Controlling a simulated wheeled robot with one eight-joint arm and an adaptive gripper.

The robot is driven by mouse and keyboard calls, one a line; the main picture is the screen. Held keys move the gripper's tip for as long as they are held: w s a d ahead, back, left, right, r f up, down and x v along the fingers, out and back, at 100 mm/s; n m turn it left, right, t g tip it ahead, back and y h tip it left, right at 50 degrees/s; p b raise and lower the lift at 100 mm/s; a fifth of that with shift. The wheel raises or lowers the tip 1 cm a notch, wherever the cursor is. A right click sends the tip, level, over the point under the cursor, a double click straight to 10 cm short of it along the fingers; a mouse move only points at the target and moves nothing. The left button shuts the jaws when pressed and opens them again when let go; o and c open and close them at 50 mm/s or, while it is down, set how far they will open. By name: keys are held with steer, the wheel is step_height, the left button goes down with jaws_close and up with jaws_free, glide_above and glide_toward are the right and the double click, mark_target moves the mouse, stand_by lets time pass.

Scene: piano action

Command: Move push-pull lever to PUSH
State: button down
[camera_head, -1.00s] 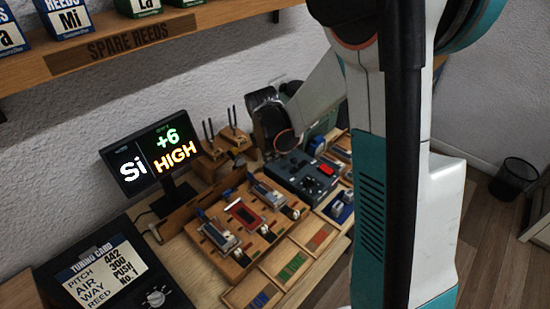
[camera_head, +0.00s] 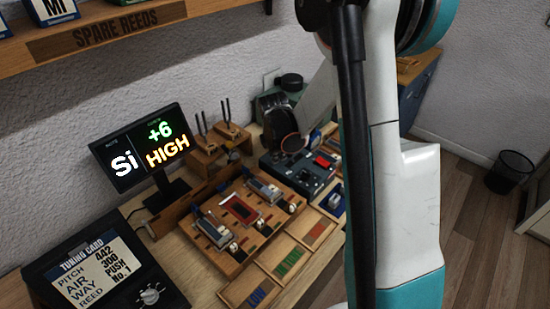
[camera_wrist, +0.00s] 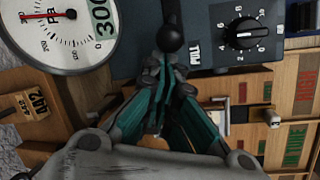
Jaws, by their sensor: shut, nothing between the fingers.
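The push-pull lever (camera_wrist: 170,36) shows in the wrist view as a dark stem with a round black knob on a blue-grey control box (camera_wrist: 205,22). A PULL label (camera_wrist: 195,53) is beside the knob; no PUSH label shows there. My gripper (camera_wrist: 168,66) has its teal fingers together and empty, with the tips right by the knob. I cannot tell whether they touch it. In the head view the control box (camera_head: 313,181) sits on the bench, partly behind my arm, and the lever cannot be made out.
A gauge (camera_wrist: 65,35) reading 300 is left of the lever and a numbered dial (camera_wrist: 243,32) is right.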

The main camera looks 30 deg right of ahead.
stand_by(0.3)
steer(key=shift+w+d+r+y, duration=0.1)
steer(key=shift+d+r+y, duration=0.1)
steer(key=shift+d+y, duration=0.1)
steer(key=shift+d+r, duration=0.1)
steer(key=shift+r, duration=0.05)
steer(key=shift+w+d+r+g+y, duration=0.3)
steer(key=shift+d+g+y, duration=0.1)
steer(key=shift+d+y, duration=0.25)
steer(key=shift+w+d+r+g+y, duration=0.15)
steer(key=shift+d+r+y, duration=0.1)
steer(key=shift+d+y, duration=0.35)
steer(key=shift+w+d+r+g+y, duration=0.2)
steer(key=shift+d+y, duration=0.15)
steer(key=shift+y, duration=0.3)
steer(key=shift+w+d+r, duration=0.15)
steer(key=shift+w+d, duration=0.1)
steer(key=shift+d, duration=0.45)
steer(key=shift+a, duration=0.15)
steer(key=shift+r, duration=0.1)
